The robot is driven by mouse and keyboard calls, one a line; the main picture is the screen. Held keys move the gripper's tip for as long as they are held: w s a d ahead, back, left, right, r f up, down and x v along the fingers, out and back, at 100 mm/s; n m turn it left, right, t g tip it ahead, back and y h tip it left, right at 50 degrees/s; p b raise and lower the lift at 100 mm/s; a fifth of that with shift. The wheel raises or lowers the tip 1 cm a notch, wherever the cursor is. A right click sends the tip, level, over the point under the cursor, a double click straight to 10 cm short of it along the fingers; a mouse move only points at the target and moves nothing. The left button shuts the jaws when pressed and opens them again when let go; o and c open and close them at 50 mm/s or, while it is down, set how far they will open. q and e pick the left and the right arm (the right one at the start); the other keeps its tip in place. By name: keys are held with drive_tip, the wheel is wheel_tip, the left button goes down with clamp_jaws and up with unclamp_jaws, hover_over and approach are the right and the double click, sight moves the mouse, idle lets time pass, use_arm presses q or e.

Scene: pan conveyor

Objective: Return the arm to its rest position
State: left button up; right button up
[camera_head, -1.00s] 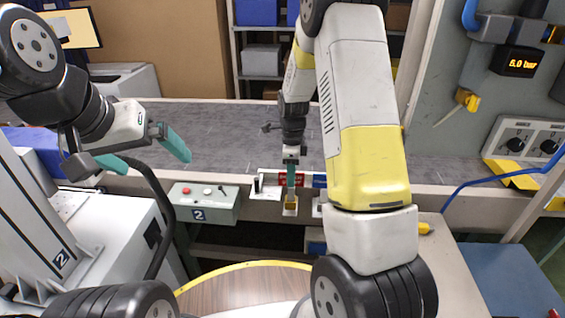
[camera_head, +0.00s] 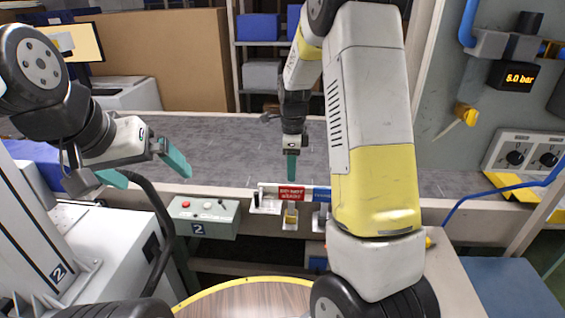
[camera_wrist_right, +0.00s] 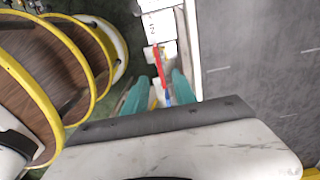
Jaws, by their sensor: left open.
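My left gripper (camera_head: 146,172) is at the left, above the grey control box, with its two teal fingers spread wide and nothing between them. My right arm (camera_head: 375,130) reaches from the lower right over the conveyor edge. My right gripper (camera_head: 291,168) points down above the labelled fixtures on the conveyor's front rail, clear of the yellow piece below. In the right wrist view its teal fingers (camera_wrist_right: 160,95) stand apart with a gap between them, through which the red and blue labels show. Nothing is seen held.
The grey conveyor belt (camera_head: 220,140) is bare. A red label (camera_head: 291,193), white holders and a small yellow piece (camera_head: 291,215) sit at its front rail. A control box (camera_head: 203,216) marked 2 is to the left. A round yellow-rimmed wooden table (camera_head: 250,300) is in front.

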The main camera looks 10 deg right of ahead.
drive_tip(key=s+a+r+n+t+y, duration=0.1)
drive_tip(key=s+r+n+t, duration=0.2)
drive_tip(key=s+r+n, duration=0.6)
drive_tip(key=s+a+r+n+t+y, duration=0.1)
drive_tip(key=s+r+n+t, duration=0.2)
drive_tip(key=s+r+n, duration=0.7)
drive_tip(key=shift+s+r+n, duration=0.15)
drive_tip(key=shift+s+n, duration=1.25)
drive_tip(key=shift+s, duration=1.25)
drive_tip(key=shift+a, duration=0.1)
